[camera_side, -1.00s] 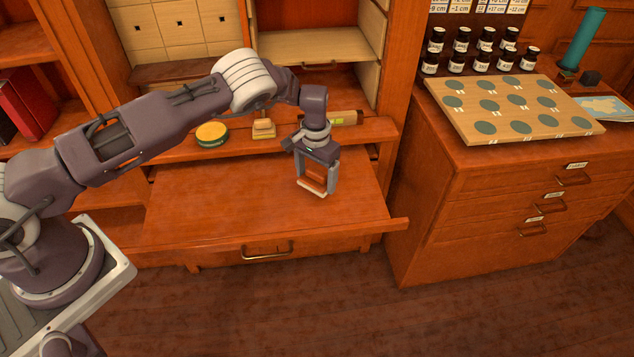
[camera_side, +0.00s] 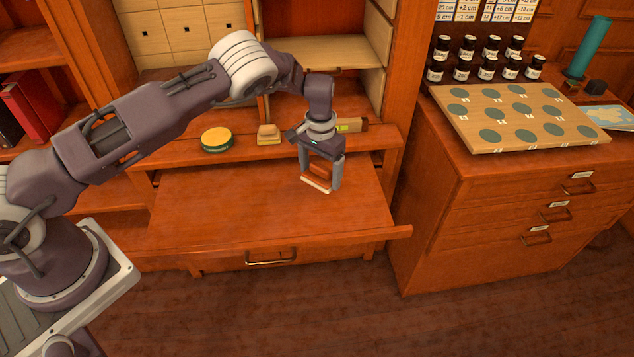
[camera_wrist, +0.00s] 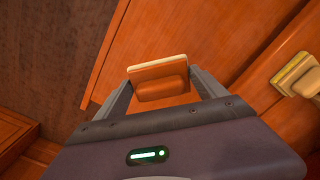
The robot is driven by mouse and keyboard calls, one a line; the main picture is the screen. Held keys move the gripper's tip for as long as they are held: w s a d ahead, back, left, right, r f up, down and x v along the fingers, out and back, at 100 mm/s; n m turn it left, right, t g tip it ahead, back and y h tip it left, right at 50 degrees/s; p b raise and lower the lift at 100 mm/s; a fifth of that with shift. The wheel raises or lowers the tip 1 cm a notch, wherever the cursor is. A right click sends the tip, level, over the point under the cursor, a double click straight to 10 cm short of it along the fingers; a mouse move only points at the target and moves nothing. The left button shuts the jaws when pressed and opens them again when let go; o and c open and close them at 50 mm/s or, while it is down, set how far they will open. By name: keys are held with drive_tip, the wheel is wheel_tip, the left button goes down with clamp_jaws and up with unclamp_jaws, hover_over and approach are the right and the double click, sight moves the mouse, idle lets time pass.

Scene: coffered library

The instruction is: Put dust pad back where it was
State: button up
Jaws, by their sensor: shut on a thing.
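My gripper (camera_side: 322,180) is shut on a pad with a reddish-brown handle and a pale base, which I take as the dust pad (camera_side: 316,183). It hangs above the pull-out wooden desk board (camera_side: 220,210), apart from it as far as I can tell. In the wrist view the dust pad (camera_wrist: 157,70) sits between both fingers of my gripper (camera_wrist: 162,90), its pale edge facing away. A similar block with a tan handle (camera_side: 268,134) stands on the ledge behind.
A yellow-topped round tin (camera_side: 216,138) stands left on the ledge (camera_side: 185,152); a pale box with a green label (camera_side: 350,125) lies right, behind my gripper. The desk board is bare. A cabinet (camera_side: 500,210) at right carries a board with round spots (camera_side: 520,115) and several dark jars.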

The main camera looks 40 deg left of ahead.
drive_tip(key=shift+a, duration=0.15)
drive_tip(key=s+a+r+n, duration=0.1)
drive_tip(key=a, duration=0.8)
drive_tip(key=s+a+r+n, duration=0.1)
drive_tip(key=a+r+n, duration=0.1)
drive_tip(key=a, duration=0.7)
drive_tip(key=s+a+r+n, duration=0.1)
drive_tip(key=s+a+r, duration=0.1)
drive_tip(key=a, duration=0.7)
drive_tip(key=shift+n, duration=0.4)
drive_tip(key=s+a+r+n, duration=0.2)
drive_tip(key=s+a, duration=0.4)
drive_tip(key=a, duration=0.4)
drive_tip(key=n, duration=0.2)
hover_over(164, 150)
wheel_tip(164, 150, down, 7)
drive_tip(key=shift+f, duration=0.45)
drive_tip(key=shift+f, duration=0.1)
